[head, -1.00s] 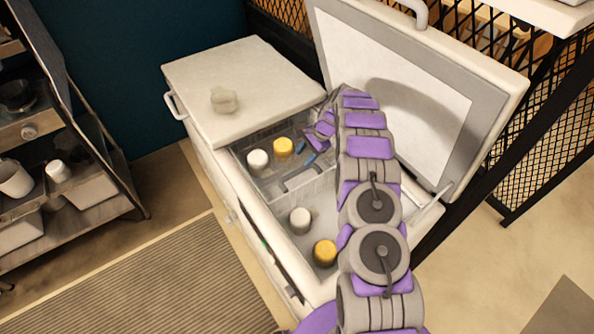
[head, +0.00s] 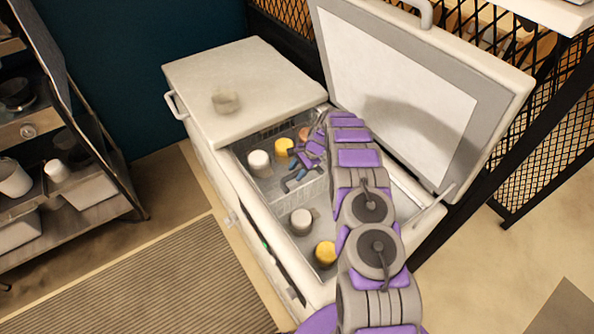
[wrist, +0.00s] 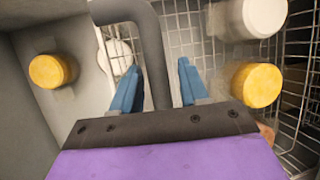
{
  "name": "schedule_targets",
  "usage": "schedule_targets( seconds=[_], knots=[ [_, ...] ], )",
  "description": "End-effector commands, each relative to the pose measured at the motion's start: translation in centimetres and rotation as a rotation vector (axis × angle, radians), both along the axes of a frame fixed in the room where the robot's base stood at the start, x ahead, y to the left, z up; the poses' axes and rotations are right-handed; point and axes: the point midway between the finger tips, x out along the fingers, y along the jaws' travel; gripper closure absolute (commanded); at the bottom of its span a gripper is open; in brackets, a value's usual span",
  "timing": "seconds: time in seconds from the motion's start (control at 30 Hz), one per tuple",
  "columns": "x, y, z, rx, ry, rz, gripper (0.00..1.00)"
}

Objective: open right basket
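A wire basket (wrist: 185,25) hangs inside the open white chest freezer (head: 215,175). In the wrist view a thick grey bent bar (wrist: 152,45), seemingly a handle by the basket's wire wall, runs between my blue fingertips. My gripper (wrist: 158,82) is open around this bar, with space between the fingers; contact cannot be told. In the head view my gripper (head: 294,180) is down inside the freezer, and my arm hides much of the basket's right side. A white jar (head: 259,163) and a yellow-topped jar (head: 284,147) stand on the gripper's far side.
Another white jar (head: 301,221) and yellow jar (head: 325,253) stand in the near compartment. The raised lid (head: 400,85) is at the right. A shelf rack (head: 70,200) stands left.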

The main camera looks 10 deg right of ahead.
Motion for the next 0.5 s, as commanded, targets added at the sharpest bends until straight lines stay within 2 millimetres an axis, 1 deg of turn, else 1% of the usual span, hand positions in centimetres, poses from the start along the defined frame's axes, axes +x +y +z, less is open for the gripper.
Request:
schedule_targets(
  seconds=[0.03,0.07,0.43,0.5],
  knots=[
    [0.01,-0.22,-0.01,0.001,0.000,-0.002,0.61],
    [0.00,-0.27,-0.01,0.002,0.001,-0.002,0.64],
    [0.05,0.10,0.02,-0.005,-0.001,-0.002,0.99],
    [0.06,0.19,0.01,-0.005,-0.002,-0.002,1.00]
  ],
)
